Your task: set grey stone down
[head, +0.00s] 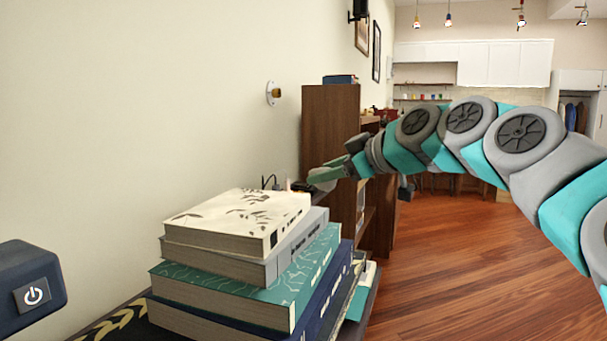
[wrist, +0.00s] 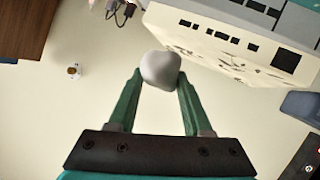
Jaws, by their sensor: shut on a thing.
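The grey stone (wrist: 160,69) is a pale, rounded lump at the tips of my gripper (wrist: 160,82) in the wrist view. The two green fingers are shut on it from either side. In the head view my gripper (head: 328,178) is above and just beyond the right back end of the book stack.
The stack also holds a grey book (head: 228,266), a teal book (head: 235,290) and a dark blue book (head: 200,322). A brown bookcase (head: 328,130) stands behind. A cream wall (head: 150,110) rises at the left. Wooden floor (head: 460,270) lies open at the right.

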